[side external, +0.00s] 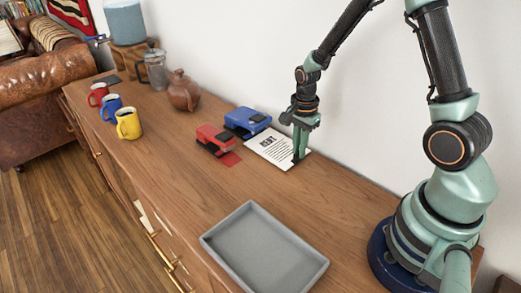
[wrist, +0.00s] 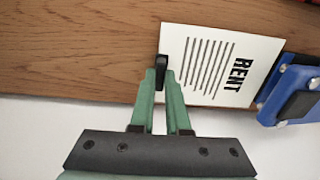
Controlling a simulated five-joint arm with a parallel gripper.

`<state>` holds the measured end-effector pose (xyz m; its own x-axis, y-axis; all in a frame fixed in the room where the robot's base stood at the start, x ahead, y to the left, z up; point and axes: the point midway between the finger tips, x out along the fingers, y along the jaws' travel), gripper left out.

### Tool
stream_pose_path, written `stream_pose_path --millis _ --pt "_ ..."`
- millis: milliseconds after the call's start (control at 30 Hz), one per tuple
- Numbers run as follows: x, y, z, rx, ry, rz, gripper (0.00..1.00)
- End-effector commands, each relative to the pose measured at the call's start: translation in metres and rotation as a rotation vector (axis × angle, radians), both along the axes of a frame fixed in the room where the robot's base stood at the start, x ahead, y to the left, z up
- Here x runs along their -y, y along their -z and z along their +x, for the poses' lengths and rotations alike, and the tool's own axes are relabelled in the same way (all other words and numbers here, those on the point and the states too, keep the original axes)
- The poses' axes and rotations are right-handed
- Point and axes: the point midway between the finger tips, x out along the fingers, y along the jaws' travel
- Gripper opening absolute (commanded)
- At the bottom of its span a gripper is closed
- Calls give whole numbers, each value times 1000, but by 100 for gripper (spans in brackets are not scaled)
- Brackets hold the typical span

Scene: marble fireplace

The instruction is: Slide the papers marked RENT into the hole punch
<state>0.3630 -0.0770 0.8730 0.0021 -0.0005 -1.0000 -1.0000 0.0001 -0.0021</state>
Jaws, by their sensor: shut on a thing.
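White papers marked RENT (side external: 274,147) lie on the wooden top, and they also show in the wrist view (wrist: 212,66). My gripper (side external: 299,157) is shut on their near edge, opposite the RENT heading; it shows in the wrist view too (wrist: 162,76). A blue punch-like device (side external: 246,121) is at the heading end, with part of it at the right of the wrist view (wrist: 292,92). The heading edge is right at its mouth; I cannot tell whether it is inside. A similar red device (side external: 216,138) stands beside it, on the side away from the wall.
A grey tray (side external: 264,252) lies on the near part of the wooden top. Red, blue and yellow mugs (side external: 128,123), a brown teapot (side external: 183,91) and a glass press (side external: 154,67) stand farther left. The white wall runs close behind the papers.

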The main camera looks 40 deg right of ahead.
Motion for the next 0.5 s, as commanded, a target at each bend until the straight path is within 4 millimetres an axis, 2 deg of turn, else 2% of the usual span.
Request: stream_pose_path --millis 300,333,400,500 --pt "0 2 0 1 0 0 0" --pt "0 2 0 1 0 0 21" --pt "0 2 0 0 0 0 48" --pt "0 2 0 0 0 0 49"
